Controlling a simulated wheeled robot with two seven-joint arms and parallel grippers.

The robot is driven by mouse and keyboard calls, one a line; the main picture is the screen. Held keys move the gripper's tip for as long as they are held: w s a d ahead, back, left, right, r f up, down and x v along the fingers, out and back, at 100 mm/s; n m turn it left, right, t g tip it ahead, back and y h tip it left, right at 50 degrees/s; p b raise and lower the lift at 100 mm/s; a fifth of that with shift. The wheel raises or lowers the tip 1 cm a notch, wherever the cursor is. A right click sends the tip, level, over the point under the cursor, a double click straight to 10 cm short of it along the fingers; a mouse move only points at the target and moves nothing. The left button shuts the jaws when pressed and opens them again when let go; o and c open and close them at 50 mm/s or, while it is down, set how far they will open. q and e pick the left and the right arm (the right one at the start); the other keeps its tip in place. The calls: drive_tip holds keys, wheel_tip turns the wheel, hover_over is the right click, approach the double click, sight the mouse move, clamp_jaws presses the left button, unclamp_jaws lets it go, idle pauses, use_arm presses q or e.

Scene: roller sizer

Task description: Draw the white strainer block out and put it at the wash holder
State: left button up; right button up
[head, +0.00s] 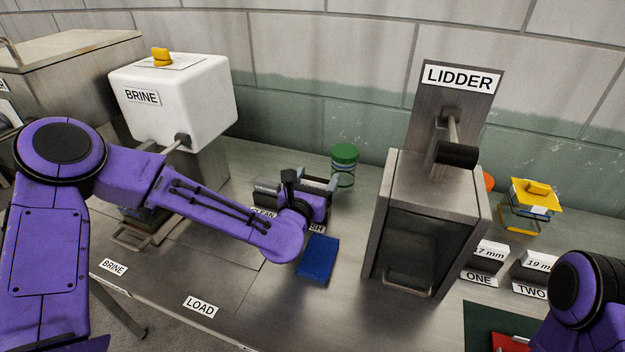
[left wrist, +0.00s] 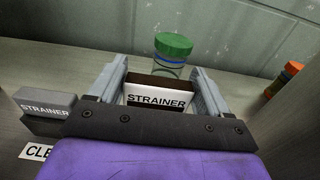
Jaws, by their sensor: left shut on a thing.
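My left gripper (head: 312,190) is over the bench behind the blue pad. In the left wrist view its two grey fingers (left wrist: 160,88) are shut on the white strainer block (left wrist: 158,100), which has a dark top and the word STRAINER. A grey strainer block (left wrist: 45,104) sits at the clean holder, left of the gripper; it also shows in the head view (head: 266,189). The wash holder's label (head: 317,229) is mostly hidden by my left arm, with only its last letters showing. I cannot tell whether the white block rests in that holder. My right gripper is out of view.
A green-lidded jar (head: 344,165) stands just behind the left gripper. A blue pad (head: 318,258) lies in front. The white brine tank (head: 190,100) is at the left. The lidder (head: 420,230) rises at the right, with holders ONE (head: 485,262) and TWO (head: 530,272) beyond.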

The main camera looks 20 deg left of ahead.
use_arm(q)
drive_tip(key=shift+f+b, duration=0.15)
drive_tip(key=shift+b, duration=0.3)
idle(0.4)
drive_tip(key=shift+s, duration=0.1)
drive_tip(key=shift+s+a+f+b, duration=0.15)
drive_tip(key=shift+s+f+b, duration=0.25)
drive_tip(key=shift+b, duration=0.45)
drive_tip(key=shift+w, duration=0.15)
drive_tip(key=shift+w+r, duration=0.15)
idle(0.4)
drive_tip(key=shift+w+r, duration=0.1)
drive_tip(key=shift+w, duration=0.15)
idle(0.4)
